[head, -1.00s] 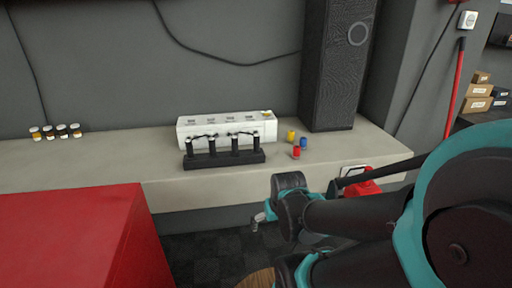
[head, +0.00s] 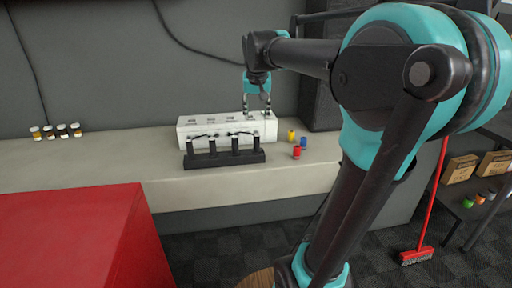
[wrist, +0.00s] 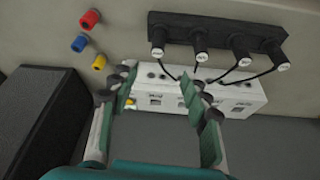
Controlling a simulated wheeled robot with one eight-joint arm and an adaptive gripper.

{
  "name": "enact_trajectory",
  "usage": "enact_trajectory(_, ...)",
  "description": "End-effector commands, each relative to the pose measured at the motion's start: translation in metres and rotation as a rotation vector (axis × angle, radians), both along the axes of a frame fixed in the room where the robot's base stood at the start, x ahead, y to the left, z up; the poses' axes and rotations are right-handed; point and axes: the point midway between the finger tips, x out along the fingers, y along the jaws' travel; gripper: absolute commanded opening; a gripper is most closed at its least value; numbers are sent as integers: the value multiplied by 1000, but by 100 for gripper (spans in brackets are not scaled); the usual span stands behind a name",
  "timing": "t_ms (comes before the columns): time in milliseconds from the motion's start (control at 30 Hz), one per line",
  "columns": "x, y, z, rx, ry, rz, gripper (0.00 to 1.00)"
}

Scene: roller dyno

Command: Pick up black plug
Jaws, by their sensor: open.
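Several black plugs (head: 212,147) with pale ends stand upright in a row in a black rack (head: 225,160) on the counter. They look alike, and I cannot tell which one is meant. In the wrist view, the black plugs (wrist: 200,42) show at the top with thin black wires. The wires run to a white box (head: 245,127) just behind the rack. My gripper (head: 257,103) hangs above the right end of the white box. In the wrist view, my gripper (wrist: 157,80) is open and empty, its fingers spread over the box and apart from the plugs.
Small red (head: 297,152), blue (head: 304,142) and yellow (head: 291,136) cylinders stand right of the rack. A tall dark speaker (head: 318,100) stands at the back right. Several small bottles (head: 55,132) stand far left. The counter between is clear. A red block (head: 75,235) fills the lower left.

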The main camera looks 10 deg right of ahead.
Motion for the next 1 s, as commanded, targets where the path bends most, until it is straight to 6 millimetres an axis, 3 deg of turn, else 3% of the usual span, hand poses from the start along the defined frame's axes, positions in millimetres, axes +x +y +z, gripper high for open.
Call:
enact_trajectory(500,36,-8,-90,0,0,0,47)
enact_trajectory(833,44,-10,-114,0,0,0,47)
enact_trajectory(1000,52,-14,-137,0,0,-1,47)
